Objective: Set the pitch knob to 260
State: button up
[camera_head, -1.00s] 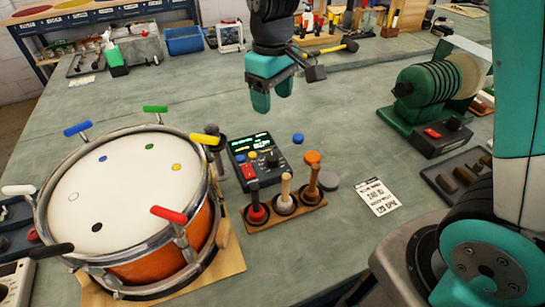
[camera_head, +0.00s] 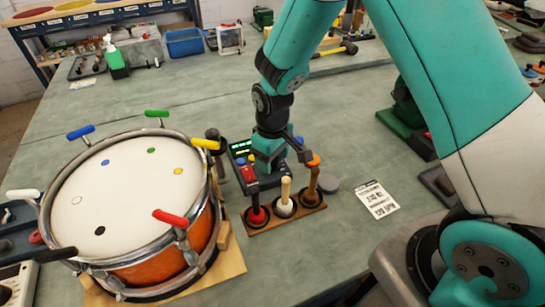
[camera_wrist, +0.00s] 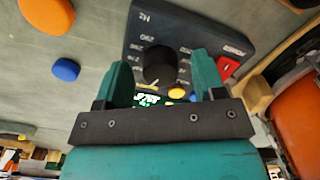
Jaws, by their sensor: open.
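The pitch knob (camera_wrist: 160,66) is a round black dial on a dark control box (camera_wrist: 190,28), seen in the wrist view with a pale pointer mark toward its lower edge. Small white numbers and "Hz" ring it, too blurred to read surely. My gripper (camera_wrist: 164,78) is open, with one teal finger on each side of the knob; I cannot tell whether they touch it. The green-lit display is partly covered in both views.
A wooden rack (camera_head: 290,214) with three upright handles stands just in front of the box. The drum (camera_head: 130,205) is to the left. The bench behind is mostly clear.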

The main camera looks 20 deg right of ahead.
jog(key=shift+f, duration=0.1)
jog(key=c, duration=0.9)
jog(key=shift+m, duration=2.9)
jog(key=o, duration=0.9)
